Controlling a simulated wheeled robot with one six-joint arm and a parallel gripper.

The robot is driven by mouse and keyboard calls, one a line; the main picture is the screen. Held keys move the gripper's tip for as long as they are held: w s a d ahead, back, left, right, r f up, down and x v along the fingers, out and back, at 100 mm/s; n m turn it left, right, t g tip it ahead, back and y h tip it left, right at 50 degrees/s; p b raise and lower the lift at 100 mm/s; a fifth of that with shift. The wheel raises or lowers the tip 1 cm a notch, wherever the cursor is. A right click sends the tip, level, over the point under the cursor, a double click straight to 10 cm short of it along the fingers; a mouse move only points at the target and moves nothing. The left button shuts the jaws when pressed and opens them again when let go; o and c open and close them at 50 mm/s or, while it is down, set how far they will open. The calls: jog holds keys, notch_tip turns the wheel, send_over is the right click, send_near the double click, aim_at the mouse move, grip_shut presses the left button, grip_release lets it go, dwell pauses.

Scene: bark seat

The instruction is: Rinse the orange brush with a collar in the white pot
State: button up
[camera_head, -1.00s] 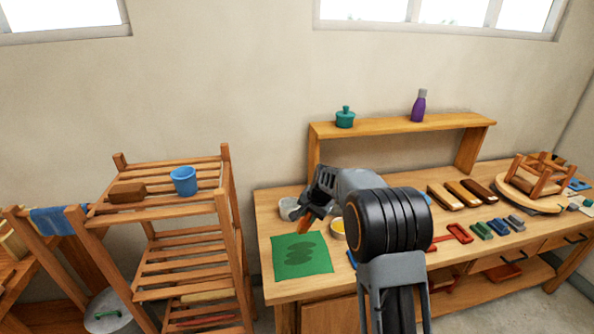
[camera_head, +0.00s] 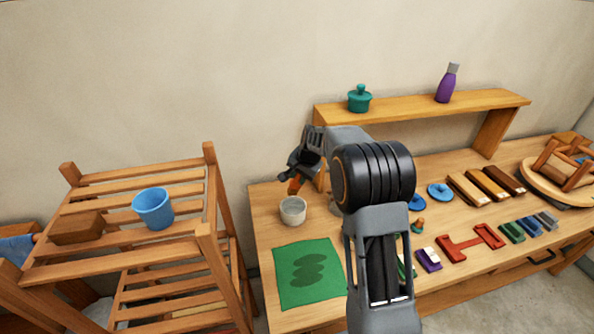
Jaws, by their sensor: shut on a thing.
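The white pot (camera_head: 292,211) stands upright on the bench, just behind the green mat. My gripper (camera_head: 294,177) is above the pot and slightly behind it in the picture, shut on the orange brush (camera_head: 295,187). Only a short orange part of the brush shows below the jaws. Its collar and bristles cannot be made out. The brush appears above the pot's rim; I cannot tell whether its tip is inside.
The green mat (camera_head: 308,288) with dark patches lies in front of the pot. A wooden rack with a blue bucket (camera_head: 153,209) stands at left. A raised shelf (camera_head: 415,109) holds a teal jar (camera_head: 359,98) and a purple bottle (camera_head: 446,84). Red clamps (camera_head: 470,243) lie at right.

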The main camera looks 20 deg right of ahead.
aim_at(300, 188)
jog(key=shift+s+d+f+b, duration=0.1)
jog(key=shift+f+b, duration=0.2)
jog(key=shift+f, duration=0.1)
jog(key=shift+f+b, duration=1.6)
jog(key=shift+f, duration=0.85)
jog(key=shift+f+b, duration=0.45)
jog(key=shift+f, duration=0.1)
jog(key=shift+r, duration=0.15)
jog(key=shift+r+p, duration=2.4)
jog(key=shift+r, duration=1.05)
jog(key=shift+f, duration=0.1)
